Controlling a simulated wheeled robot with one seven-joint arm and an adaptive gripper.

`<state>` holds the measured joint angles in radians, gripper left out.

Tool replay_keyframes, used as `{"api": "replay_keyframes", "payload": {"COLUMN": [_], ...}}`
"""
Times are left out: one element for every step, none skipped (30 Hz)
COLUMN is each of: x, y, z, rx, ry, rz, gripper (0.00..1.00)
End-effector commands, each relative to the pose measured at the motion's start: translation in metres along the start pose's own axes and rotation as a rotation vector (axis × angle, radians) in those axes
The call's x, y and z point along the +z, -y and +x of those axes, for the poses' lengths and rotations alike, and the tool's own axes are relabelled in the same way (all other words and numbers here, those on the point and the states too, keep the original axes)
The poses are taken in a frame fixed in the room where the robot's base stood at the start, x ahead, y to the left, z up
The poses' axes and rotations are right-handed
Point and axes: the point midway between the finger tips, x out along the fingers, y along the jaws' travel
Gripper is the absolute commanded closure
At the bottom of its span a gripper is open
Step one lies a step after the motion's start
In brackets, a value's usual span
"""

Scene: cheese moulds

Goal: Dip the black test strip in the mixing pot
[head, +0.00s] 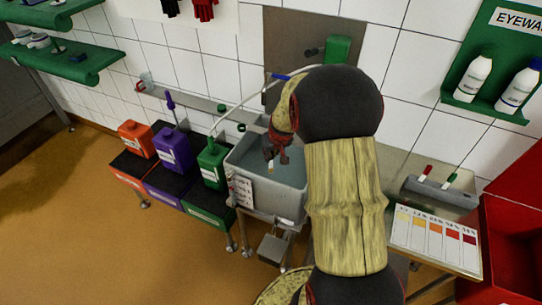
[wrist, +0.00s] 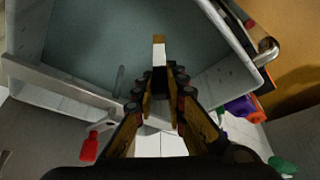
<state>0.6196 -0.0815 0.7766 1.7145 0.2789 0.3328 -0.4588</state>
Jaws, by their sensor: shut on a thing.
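The mixing pot (head: 288,200) is a square grey tub with blue-grey liquid in it, at the centre of the head view. Its wall also shows in the wrist view (wrist: 75,88). My gripper (head: 278,152) hangs over the pot, pointing down. In the wrist view my gripper (wrist: 160,78) is shut on the black test strip (wrist: 159,80). The strip's pale end with an orange-tan band sticks out beyond the fingertips, over the liquid. The pale end (head: 270,166) shows small in the head view. I cannot tell whether it touches the liquid.
A grey holder (head: 440,190) with red and green strips stands at right, behind a colour chart (head: 436,240). Orange (head: 137,138), purple (head: 173,150) and green (head: 212,162) jugs stand left of the pot. A red bin (head: 505,240) is at far right.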

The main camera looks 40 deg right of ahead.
Motion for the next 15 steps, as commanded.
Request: {"api": "replay_keyframes", "payload": {"x": [-0.003,-0.005,-0.006,-0.007,-0.008,-0.01,-0.011,-0.012,-0.013,-0.014,-0.015,-0.017,-0.018,-0.019,-0.021], "y": [0.0,0.0,0.0,0.0,0.0,0.0,0.0,0.0,0.0,0.0,0.0,0.0,0.0,0.0,0.0], "z": [-0.007,-0.009,-0.013,-0.015,-0.018,-0.021,-0.023,-0.026,-0.029,-0.032,-0.034,-0.037,-0.04,-0.042,-0.045], "rx": [0.0,0.0,0.0,0.0,0.0,0.0,0.0,0.0,0.0,0.0,0.0,0.0,0.0,0.0,0.0], "ry": [-0.001,-0.001,-0.001,-0.001,-0.001,-0.001,-0.001,-0.001,-0.001,0.0,0.0,0.0,0.0,0.0,0.0], "rz": [0.0,0.0,0.0,0.0,0.0,0.0,0.0,0.0,0.0,0.0,0.0,0.0,0.0,0.0,0.0], "gripper": [0.97,0.97,0.97,0.97,0.97,0.97,0.97,0.97,0.97,0.97,0.97,0.97,0.97,0.97,0.97]}}
